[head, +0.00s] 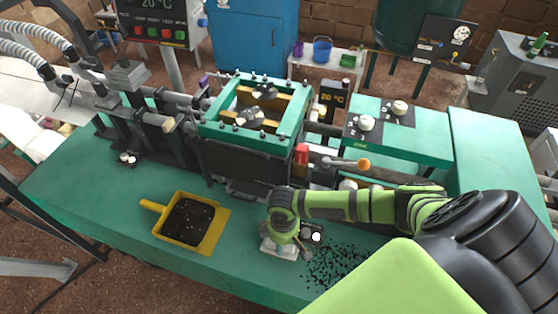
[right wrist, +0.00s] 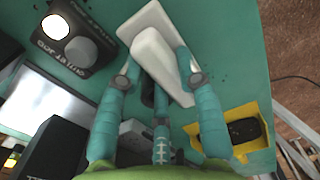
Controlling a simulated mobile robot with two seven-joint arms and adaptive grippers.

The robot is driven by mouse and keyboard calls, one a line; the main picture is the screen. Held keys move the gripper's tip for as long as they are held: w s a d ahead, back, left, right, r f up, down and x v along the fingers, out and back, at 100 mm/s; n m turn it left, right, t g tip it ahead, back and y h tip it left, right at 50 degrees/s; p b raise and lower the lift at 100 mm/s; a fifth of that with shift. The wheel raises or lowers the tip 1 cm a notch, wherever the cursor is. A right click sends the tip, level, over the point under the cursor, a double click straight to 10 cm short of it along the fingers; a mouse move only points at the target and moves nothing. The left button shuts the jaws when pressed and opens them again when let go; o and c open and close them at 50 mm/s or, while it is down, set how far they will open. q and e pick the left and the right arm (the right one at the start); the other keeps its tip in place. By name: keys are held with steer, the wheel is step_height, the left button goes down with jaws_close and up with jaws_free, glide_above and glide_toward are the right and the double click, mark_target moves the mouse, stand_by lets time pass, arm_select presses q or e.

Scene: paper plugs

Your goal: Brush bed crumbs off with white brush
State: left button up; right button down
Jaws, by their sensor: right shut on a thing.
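My right gripper (head: 287,236) is low over the front of the green bed (head: 110,210), shut on the white brush (head: 278,251). In the right wrist view the white brush (right wrist: 158,50) sits between the teal fingers, its broad pale base close to the green surface. Dark crumbs (head: 340,266) lie scattered on the bed just right of the brush. A yellow dustpan (head: 215,237) lies to the left, with a dark pile of crumbs in it; it also shows in the right wrist view (right wrist: 258,110). My left gripper is out of view.
A small black control box (head: 311,233) with round buttons stands right behind the brush. The green press frame (head: 207,132) rises behind it. An orange-knobbed lever (head: 362,164) juts out above my right arm. The bed left of the dustpan is clear.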

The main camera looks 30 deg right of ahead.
steer(key=shift+w+d+r, duration=0.1)
steer(key=shift+w+r, duration=0.1)
steer(key=shift+r, duration=0.7)
steer(key=shift+w+d+r, duration=0.1)
steer(key=shift+w+r, duration=0.1)
steer(key=shift+r, duration=0.65)
steer(key=shift+w+d+r, duration=0.1)
steer(key=shift+w+r, duration=0.1)
steer(key=shift+r, duration=0.7)
steer(key=shift+r, duration=1.35)
